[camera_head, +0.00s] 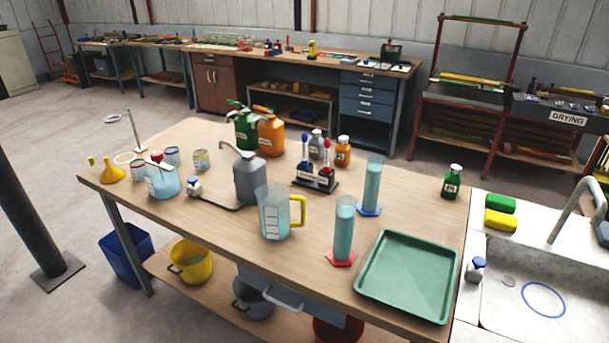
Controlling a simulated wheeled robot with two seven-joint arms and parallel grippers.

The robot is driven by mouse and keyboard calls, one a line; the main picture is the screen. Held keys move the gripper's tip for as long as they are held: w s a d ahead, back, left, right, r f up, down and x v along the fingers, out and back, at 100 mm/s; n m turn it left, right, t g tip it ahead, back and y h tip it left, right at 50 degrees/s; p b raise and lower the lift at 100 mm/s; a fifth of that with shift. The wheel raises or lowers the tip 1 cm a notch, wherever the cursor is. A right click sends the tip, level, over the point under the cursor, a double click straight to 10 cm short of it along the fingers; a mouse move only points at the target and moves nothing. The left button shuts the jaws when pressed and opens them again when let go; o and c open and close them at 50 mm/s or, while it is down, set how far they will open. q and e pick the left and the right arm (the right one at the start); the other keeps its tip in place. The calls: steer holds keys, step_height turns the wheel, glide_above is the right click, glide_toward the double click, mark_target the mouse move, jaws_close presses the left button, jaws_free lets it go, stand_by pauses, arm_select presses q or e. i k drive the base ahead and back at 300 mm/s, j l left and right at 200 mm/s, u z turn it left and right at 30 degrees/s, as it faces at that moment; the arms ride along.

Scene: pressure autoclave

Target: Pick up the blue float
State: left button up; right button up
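A small dark rack (318,182) with white labels stands near the middle of the wooden table. It holds two upright slim pieces side by side, one blue (305,152) on the left and one red (327,160) on the right. The blue one looks like the blue float, but it is too small to be certain. Its lower end is hidden in the rack. Neither of my grippers shows in the head view.
A grey can (249,181), a jug with yellow handle (274,212) and two measuring cylinders, red-based (343,230) and blue-based (372,186), stand around the rack. Bottles (343,152) stand behind. A green tray (362,285) lies front right. A sink (530,305) is at right.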

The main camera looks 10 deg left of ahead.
mark_target(304, 162)
steer(key=i+j, duration=0.1)
steer(key=j, duration=0.35)
steer(key=i+j+z, duration=0.15)
steer(key=j, duration=0.8)
steer(key=i+j+z, duration=0.1)
steer(key=j, duration=0.4)
steer(key=i, duration=0.05)
